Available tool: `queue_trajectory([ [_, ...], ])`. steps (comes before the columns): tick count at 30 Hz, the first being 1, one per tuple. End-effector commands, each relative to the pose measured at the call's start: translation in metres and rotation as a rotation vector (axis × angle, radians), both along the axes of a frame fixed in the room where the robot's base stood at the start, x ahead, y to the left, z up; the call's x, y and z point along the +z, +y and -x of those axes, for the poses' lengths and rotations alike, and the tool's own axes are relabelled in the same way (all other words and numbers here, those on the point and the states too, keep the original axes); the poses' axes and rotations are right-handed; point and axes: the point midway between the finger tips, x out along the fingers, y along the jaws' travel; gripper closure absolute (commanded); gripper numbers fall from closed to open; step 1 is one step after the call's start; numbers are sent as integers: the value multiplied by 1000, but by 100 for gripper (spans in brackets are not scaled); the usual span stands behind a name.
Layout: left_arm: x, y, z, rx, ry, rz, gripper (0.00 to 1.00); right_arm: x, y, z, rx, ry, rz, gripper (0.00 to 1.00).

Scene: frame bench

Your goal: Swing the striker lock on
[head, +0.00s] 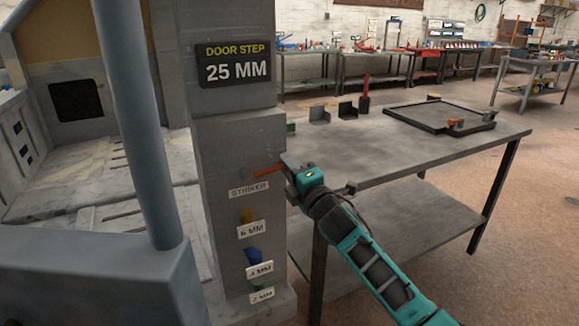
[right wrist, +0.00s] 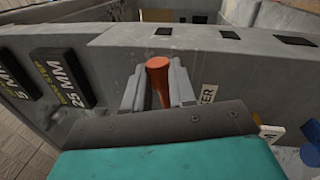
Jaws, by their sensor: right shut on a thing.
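The striker lock (head: 267,171) shows as a red-orange lever on the grey post, just above the label reading STRIKER (head: 249,189). It points right and slightly up, toward my right gripper (head: 284,168). In the right wrist view the red lever (right wrist: 158,72) stands between the two grey fingers, and the gripper is shut on it. The lever's far end and its pivot are hard to make out. My left gripper is not in view.
The grey post (head: 238,130) bears a DOOR STEP 25 MM sign (head: 234,64) and coloured pegs below. A blue-grey pole (head: 140,120) stands at left. A workbench (head: 400,150) with a dark tray frame (head: 425,115) stands close behind my right arm.

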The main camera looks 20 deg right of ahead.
Motion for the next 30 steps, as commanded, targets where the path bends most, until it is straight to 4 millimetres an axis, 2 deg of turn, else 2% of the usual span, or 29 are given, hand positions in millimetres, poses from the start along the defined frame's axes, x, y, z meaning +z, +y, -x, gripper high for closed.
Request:
queue_trajectory([
  [13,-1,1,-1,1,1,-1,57,-3,0,0,0,6,-23,100],
  [14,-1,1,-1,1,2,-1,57,-3,0,0,1,6,-23,74],
  [21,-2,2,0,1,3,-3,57,-2,0,0,0,5,-18,51],
  [30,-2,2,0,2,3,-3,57,-2,0,2,0,2,-14,49],
])
